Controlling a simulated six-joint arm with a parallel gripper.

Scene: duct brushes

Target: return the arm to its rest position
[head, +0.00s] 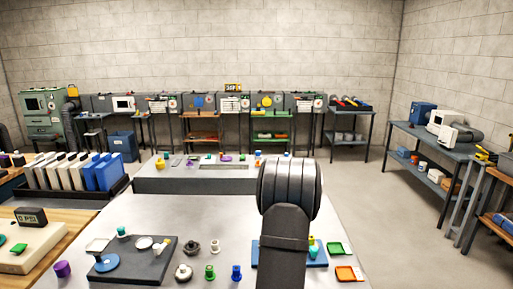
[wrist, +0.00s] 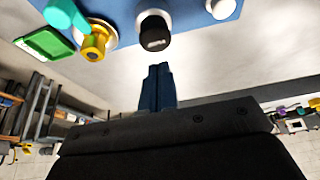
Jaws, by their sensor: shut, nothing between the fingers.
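My gripper (wrist: 157,68) shows in the wrist view, with its two blue fingers pressed together and nothing between them. It points toward a blue board at the top of the picture and looks apart from the pieces there. In the head view my dark arm (head: 284,240) rises at the front of the grey table (head: 220,220). My fingers cannot be made out in that view. The arm covers part of the tabletop and of the blue board (head: 320,259).
The wrist view shows a black knob (wrist: 153,31), a yellow piece (wrist: 94,42), a teal piece (wrist: 62,14) and a green tray (wrist: 47,43). In the head view a dark board (head: 135,263) stands left and an orange tray (head: 346,273) right. The table's middle is clear.

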